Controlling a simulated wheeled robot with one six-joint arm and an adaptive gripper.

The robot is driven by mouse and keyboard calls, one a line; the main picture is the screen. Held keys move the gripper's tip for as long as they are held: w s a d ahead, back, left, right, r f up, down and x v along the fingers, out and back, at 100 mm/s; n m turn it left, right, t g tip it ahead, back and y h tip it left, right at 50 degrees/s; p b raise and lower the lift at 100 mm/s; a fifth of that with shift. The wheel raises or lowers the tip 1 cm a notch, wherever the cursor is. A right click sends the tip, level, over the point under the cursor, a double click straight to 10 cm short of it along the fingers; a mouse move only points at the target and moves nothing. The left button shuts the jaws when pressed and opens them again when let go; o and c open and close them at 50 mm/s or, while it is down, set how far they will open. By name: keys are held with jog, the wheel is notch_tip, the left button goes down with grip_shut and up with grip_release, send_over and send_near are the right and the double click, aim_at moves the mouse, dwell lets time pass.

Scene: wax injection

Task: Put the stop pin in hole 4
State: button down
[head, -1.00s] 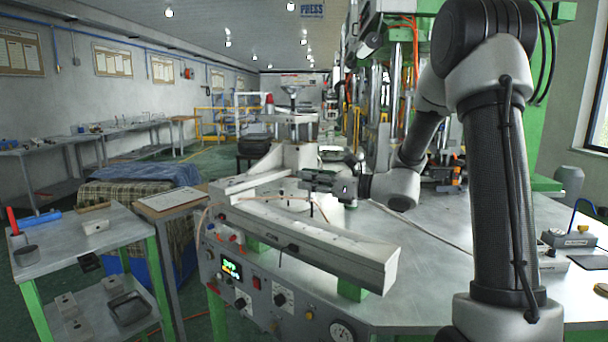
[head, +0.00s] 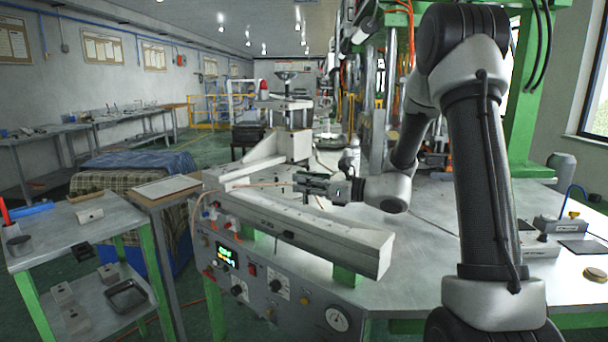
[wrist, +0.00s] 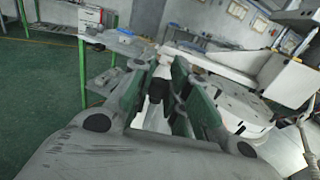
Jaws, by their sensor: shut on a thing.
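My gripper (head: 306,182) is above the long pale rail (head: 345,243) on the front of the machine, with its fingers pointing left. It is shut on the stop pin (wrist: 157,89), which shows as a small dark piece between the green-grey fingers in the wrist view. In the head view the pin is thin and mostly hidden by the fingers. Its lower end is close to the rail's top, and I cannot tell whether it touches. Small dark hole marks run along the rail top. I cannot make out their numbers or which one is hole 4.
A control panel (head: 262,285) with a lit display and gauge is below the rail. A small side table (head: 95,240) with tools is at left.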

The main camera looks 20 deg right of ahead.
aim_at(304, 198)
jog(key=shift+f, duration=0.5)
jog(key=shift+f, duration=1.5)
dwell(0.8)
jog(key=shift+s+f, duration=0.1)
jog(key=shift+f, duration=0.2)
jog(key=c, duration=1.3)
grip_release()
jog(key=shift+s+f, duration=0.1)
jog(key=v, duration=1.2)
jog(key=shift+r, duration=0.3)
